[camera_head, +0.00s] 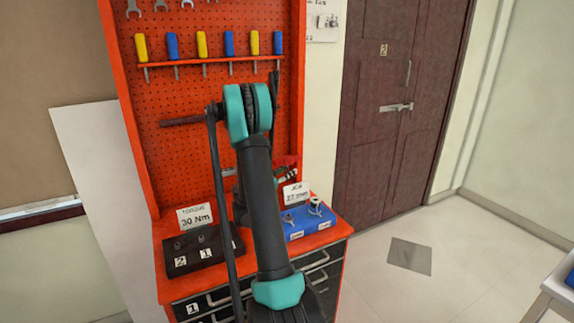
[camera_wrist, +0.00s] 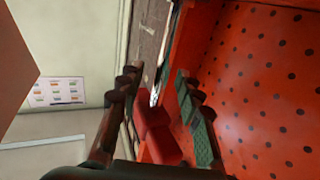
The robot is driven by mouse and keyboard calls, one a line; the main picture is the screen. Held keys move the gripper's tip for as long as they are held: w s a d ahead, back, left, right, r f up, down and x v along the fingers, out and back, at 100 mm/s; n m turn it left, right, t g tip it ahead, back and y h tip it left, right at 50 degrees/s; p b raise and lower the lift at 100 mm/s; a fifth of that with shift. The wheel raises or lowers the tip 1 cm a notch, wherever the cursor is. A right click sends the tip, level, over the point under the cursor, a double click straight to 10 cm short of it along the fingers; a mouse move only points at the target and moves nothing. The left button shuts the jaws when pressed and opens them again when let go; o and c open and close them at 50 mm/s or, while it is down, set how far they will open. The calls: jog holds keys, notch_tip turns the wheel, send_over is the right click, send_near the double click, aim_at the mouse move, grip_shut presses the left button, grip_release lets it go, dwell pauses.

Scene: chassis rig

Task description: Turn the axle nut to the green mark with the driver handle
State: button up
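My gripper's two fingertips (camera_wrist: 157,92) show in the wrist view, one dark on the left and one with a green pad on the right. They stand apart. A red block-like thing (camera_wrist: 155,130) shows in the gap behind them, and I see no grip on it.
A red pegboard (camera_head: 190,90) holds yellow and blue-handled screwdrivers. On the red bench top stand a dark socket tray (camera_head: 180,262) by a "30 Nm" card (camera_head: 195,217), and a blue tray (camera_head: 308,232) by a "27 mm" card (camera_head: 296,192). Open floor lies right, before the brown door (camera_head: 390,150).

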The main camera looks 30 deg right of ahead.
aim_at(286, 161)
grip_shut()
jog(key=shift+r, duration=0.2)
dwell(0.3)
jog(key=shift+r, duration=1.2)
jog(key=shift+s, duration=0.15)
jog(key=shift+s+m, duration=0.15)
jog(key=shift+m, duration=0.15)
